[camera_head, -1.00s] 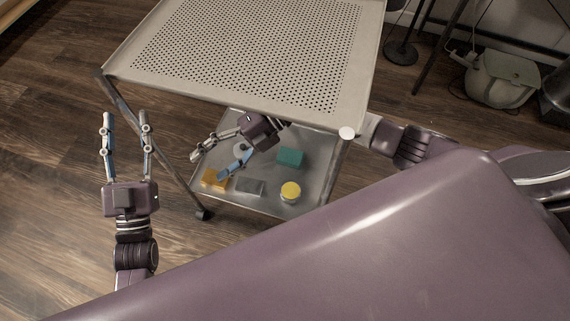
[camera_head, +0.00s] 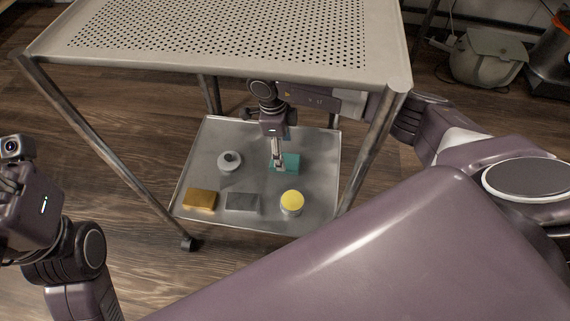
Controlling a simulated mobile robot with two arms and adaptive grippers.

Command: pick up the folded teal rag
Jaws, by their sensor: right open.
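The folded teal rag (camera_head: 291,162) lies flat on the lower shelf of the metal cart, right of the shelf's middle. My right gripper (camera_head: 277,163) reaches in under the top shelf and points down at the rag's left part. It is open, with its fingertips over or at the rag; I cannot tell whether they touch it. The gripper covers part of the rag's left side. My left arm (camera_head: 40,215) is at the left edge, outside the cart; its fingers are out of the picture.
The lower shelf (camera_head: 200,150) also holds a white round item with a dark centre (camera_head: 229,161), an orange-brown block (camera_head: 200,199), a grey block (camera_head: 242,201) and a yellow-lidded jar (camera_head: 292,202). The perforated top shelf (camera_head: 225,60) overhangs my right gripper. Cart legs stand at both sides.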

